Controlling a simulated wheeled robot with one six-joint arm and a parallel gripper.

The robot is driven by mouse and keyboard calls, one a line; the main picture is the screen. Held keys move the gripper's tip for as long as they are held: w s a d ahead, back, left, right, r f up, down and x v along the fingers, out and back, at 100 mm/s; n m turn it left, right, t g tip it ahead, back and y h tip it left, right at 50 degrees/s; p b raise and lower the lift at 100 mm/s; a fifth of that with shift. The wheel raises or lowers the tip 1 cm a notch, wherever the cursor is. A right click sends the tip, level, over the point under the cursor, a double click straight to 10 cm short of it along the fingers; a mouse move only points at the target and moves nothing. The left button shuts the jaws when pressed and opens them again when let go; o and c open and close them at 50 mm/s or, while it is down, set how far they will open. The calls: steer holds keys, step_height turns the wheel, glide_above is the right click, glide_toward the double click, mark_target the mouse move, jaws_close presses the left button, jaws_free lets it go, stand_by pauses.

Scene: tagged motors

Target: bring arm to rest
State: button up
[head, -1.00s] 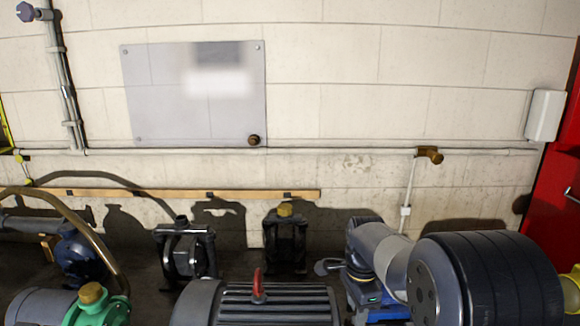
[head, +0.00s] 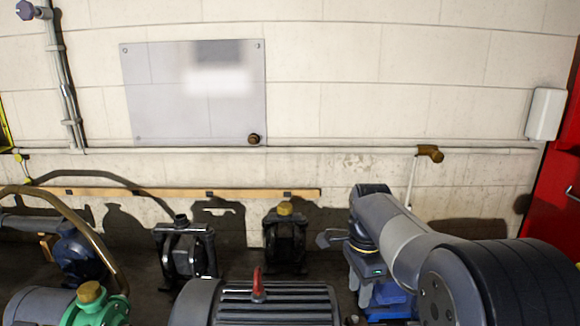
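My arm comes in from the lower right, with a large black joint and a grey link bending down to a wrist with a blue part and a small green light. My gripper (head: 365,285) is at the end of this wrist, at the right of centre; its fingertips cannot be made out, so I cannot tell whether it is open or holds anything. A dark finned motor (head: 300,301) with a red lever stands at the front centre, left of the wrist. No tag can be read.
Two dark pumps (head: 186,250) (head: 286,237) stand behind the motor, near the wall. A green pump (head: 97,304) is at the front left, a dark blue one (head: 77,255) behind it. A pipe (head: 300,150) runs along the wall. A red door (head: 556,195) is at the right.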

mark_target(356, 318)
step_height(356, 318, down, 6)
steer(key=shift+s+f+p, duration=0.1)
steer(key=shift+f+p, duration=0.15)
steer(key=shift+p, duration=0.2)
steer(key=n, duration=0.5)
steer(key=shift+n, duration=0.3)
steer(key=n+b, duration=0.1)
steer(key=n, duration=0.4)
steer(key=shift+n, duration=0.3)
steer(key=n, duration=0.6)
steer(key=shift+b, duration=0.35)
steer(key=n, duration=0.4)
steer(key=shift+n+b, duration=0.4)
steer(key=shift+r, duration=0.1)
